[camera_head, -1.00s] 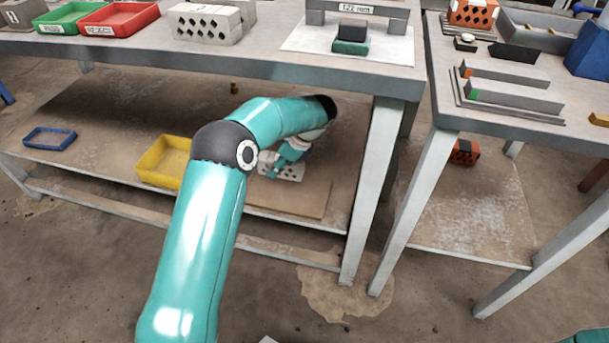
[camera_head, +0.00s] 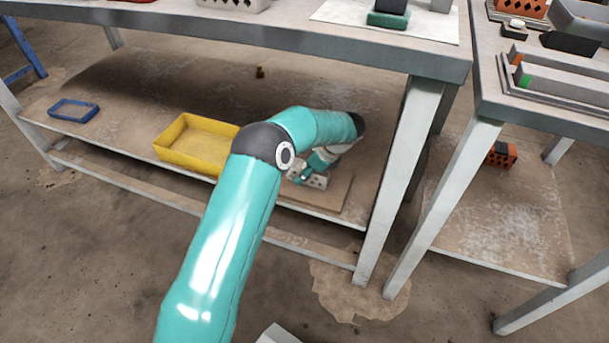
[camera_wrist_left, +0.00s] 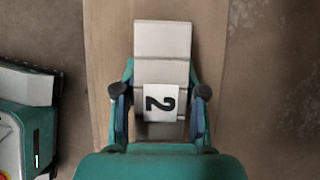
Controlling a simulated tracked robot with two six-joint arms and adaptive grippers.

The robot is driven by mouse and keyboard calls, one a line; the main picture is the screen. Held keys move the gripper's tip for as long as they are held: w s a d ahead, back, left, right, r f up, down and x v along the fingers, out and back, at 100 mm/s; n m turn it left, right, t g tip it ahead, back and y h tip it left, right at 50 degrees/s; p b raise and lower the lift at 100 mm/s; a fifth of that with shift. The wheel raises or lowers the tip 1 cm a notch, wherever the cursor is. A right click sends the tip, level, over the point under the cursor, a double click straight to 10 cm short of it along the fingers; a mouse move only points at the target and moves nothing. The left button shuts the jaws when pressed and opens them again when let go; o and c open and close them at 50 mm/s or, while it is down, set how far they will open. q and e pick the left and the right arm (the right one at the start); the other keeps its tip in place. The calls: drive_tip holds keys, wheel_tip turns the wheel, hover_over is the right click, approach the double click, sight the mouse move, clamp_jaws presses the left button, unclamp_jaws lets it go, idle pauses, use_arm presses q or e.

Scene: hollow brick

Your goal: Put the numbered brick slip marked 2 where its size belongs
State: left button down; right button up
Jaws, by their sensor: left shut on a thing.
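The brick slip marked 2 (camera_wrist_left: 161,102) is a pale grey block. In the left wrist view its white label with a black 2 lies sideways between my fingers. My left gripper (camera_wrist_left: 160,92) is shut on it, one finger on each side. In the head view the slip (camera_head: 314,181) shows small dark holes in its side, and my left gripper (camera_head: 303,176) holds it over the brown board (camera_head: 335,199) on the lower shelf. I cannot tell whether the slip touches the board. My right gripper is not in view.
A yellow tray (camera_head: 168,152) stands on the shelf left of my arm, and a blue tray (camera_head: 73,117) farther left. The table top and its leg (camera_head: 398,185) bound the space above and to the right. A red brick (camera_head: 502,154) lies on the right-hand shelf.

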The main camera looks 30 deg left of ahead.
use_arm(q)
drive_tip(key=c, duration=0.7)
unclamp_jaws()
drive_tip(key=shift+o, duration=0.2)
drive_tip(key=p+v, duration=0.5)
drive_tip(key=v, duration=0.7)
drive_tip(key=shift+p, duration=0.35)
drive_tip(key=shift+s, duration=0.1)
